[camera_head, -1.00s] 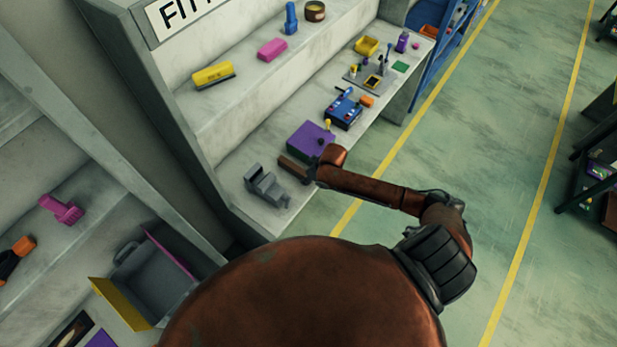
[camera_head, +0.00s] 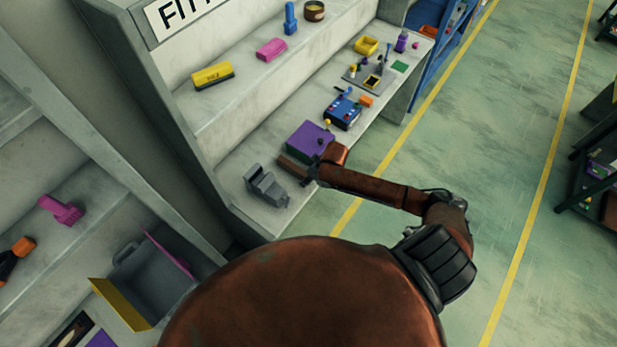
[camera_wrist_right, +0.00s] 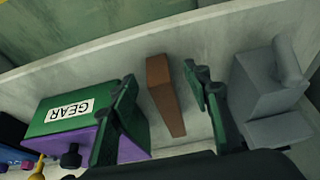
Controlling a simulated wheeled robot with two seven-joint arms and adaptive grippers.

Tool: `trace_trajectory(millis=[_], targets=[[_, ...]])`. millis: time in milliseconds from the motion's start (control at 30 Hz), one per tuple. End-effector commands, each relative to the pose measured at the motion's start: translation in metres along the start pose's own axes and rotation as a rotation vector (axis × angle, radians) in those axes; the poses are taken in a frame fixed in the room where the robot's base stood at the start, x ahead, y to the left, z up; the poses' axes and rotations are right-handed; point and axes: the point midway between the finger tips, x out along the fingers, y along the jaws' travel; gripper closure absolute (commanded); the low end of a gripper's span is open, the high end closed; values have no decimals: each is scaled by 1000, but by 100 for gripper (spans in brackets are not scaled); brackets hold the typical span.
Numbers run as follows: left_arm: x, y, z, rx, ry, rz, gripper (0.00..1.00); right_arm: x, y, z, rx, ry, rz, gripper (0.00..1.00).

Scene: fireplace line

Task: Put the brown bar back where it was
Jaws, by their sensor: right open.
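The brown bar (camera_head: 292,168) lies on the lower grey bench between a purple-topped box (camera_head: 311,141) and a grey vise (camera_head: 267,185). In the right wrist view the bar (camera_wrist_right: 163,95) is between the two green fingers of my right gripper (camera_wrist_right: 162,112). Clear gaps show on both sides of it, so the jaws are open and not closed on it. In the head view my right gripper (camera_head: 312,172) is at the bar's right end, partly hidden by my arm. My left gripper is not in view.
The box (camera_wrist_right: 70,115) with a GEAR label stands close to the left finger in the wrist view; the grey vise (camera_wrist_right: 268,85) stands close to the right one. A blue device (camera_head: 343,111) is farther along the bench. A shelf with a grey bin (camera_head: 150,285) is at left.

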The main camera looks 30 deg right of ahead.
Motion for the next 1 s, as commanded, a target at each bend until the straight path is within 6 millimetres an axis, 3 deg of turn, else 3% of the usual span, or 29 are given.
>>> trace_trajectory(millis=[1000], targets=[[0,1,0,0,0,1,60,-49,0,0,0,0,0,55]])
